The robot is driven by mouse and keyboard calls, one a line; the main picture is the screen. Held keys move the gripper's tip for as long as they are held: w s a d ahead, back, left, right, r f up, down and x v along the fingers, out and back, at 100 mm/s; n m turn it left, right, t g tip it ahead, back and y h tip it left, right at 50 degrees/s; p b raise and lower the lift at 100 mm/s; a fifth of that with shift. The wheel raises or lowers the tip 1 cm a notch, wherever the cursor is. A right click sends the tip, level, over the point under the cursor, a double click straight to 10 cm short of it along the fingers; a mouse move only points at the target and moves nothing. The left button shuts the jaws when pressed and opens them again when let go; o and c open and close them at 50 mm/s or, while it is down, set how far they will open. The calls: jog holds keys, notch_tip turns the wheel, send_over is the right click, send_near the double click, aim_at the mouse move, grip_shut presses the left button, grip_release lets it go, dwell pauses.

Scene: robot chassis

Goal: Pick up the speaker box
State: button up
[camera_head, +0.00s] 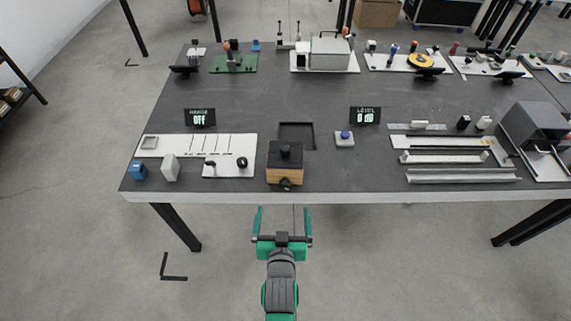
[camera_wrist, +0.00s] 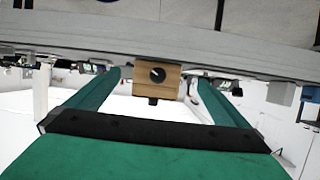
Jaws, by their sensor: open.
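The speaker box (camera_head: 285,174) is a wooden block with a black top and a black round part on its front. It sits at the table's front edge, near the middle. In the wrist view, the speaker box (camera_wrist: 145,76) appears between the fingers and beyond them, its dark round front part facing me. My gripper (camera_head: 282,212) is open and empty, with green fingers pointing at the table. It is in front of the table edge, apart from the box. The fingers also frame the box in the wrist view (camera_wrist: 157,84).
The grey table (camera_head: 240,95) holds a dark square frame (camera_head: 297,124) behind the box and a blue-button block (camera_head: 345,138) to its right. A white panel with knobs (camera_head: 229,170) stands close on the left. Metal rails (camera_head: 460,175) lie at the right. Floor in front is clear.

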aim_at(285, 170)
jog(key=w+r, duration=0.1)
jog(key=w, duration=0.2)
jog(key=w+r, duration=0.2)
jog(key=w, duration=0.1)
jog(key=w+r, duration=0.2)
jog(key=w, duration=0.2)
jog(key=shift+d, duration=0.3)
jog(key=shift+d+r+h, duration=0.1)
jog(key=shift+r+h, duration=0.05)
jog(key=shift+h, duration=0.15)
jog(key=x, duration=0.6)
jog(key=shift+f+x, duration=0.25)
jog(key=shift+x, duration=1)
jog(key=shift+f+x, duration=0.25)
jog(key=shift+x, duration=0.95)
jog(key=shift+s+a, duration=0.15)
jog(key=shift+a, duration=0.15)
jog(key=shift+r, duration=0.1)
jog(key=c, duration=1.1)
jog(key=shift+r, duration=0.15)
